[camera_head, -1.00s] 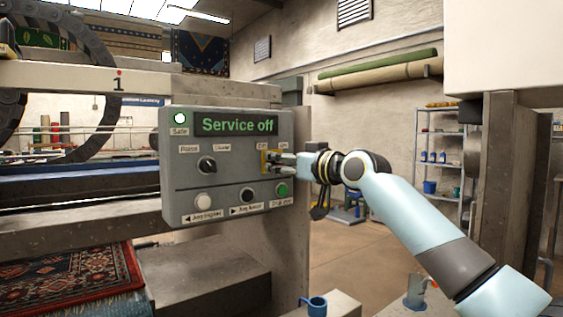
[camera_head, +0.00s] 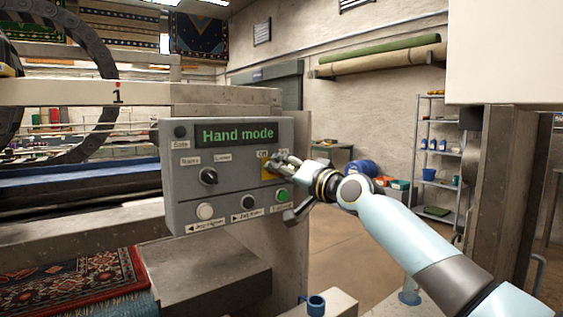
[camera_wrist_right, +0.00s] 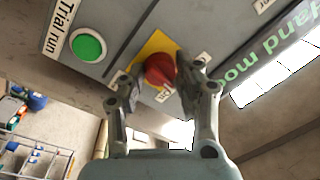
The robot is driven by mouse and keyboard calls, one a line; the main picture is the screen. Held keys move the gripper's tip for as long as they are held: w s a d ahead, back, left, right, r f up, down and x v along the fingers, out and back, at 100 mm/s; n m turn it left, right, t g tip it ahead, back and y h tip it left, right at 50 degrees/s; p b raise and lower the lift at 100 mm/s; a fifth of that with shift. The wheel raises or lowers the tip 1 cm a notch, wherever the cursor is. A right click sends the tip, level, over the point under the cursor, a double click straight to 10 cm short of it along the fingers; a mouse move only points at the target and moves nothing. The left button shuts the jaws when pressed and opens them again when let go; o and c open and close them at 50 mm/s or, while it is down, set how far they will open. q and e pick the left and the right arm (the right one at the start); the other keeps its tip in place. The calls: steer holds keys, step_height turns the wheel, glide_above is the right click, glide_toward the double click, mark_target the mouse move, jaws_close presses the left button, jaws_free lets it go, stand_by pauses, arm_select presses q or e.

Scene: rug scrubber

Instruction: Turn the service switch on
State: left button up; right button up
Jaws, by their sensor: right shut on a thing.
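The grey control panel (camera_head: 228,216) stands ahead, its display (camera_head: 236,134) reading "Hand mode" in green. The service switch is a red knob (camera_wrist_right: 160,70) on a yellow plate (camera_wrist_right: 155,45), clear in the right wrist view. In the head view the yellow plate (camera_head: 266,173) shows at the panel's upper right, and my gripper covers most of the knob. My right gripper (camera_head: 279,165) is at the switch, its fingers (camera_wrist_right: 158,88) on either side of the knob and shut on it. The lamp marked "Safe" (camera_head: 180,132) is dark. My left gripper is not in view.
Beside the switch are a black selector knob (camera_head: 208,176), a white button (camera_head: 205,211), a black button (camera_head: 248,202) and a green button (camera_head: 282,196), the last labelled "Trial run" in the wrist view. A patterned rug (camera_head: 75,285) lies lower left. Open floor lies right of the panel.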

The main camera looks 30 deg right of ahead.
steer(key=shift+m+h+p, duration=0.3)
steer(key=shift+m+p, duration=1.4)
steer(key=shift+m, duration=1.5)
steer(key=shift+t, duration=0.3)
steer(key=o, duration=1.1)
steer(key=shift+o, duration=0.2)
steer(key=shift+s, duration=0.1)
steer(key=s+d+f, duration=0.1)
steer(key=s, duration=1)
steer(key=shift+s+d, duration=0.35)
steer(key=shift+d, duration=0.05)
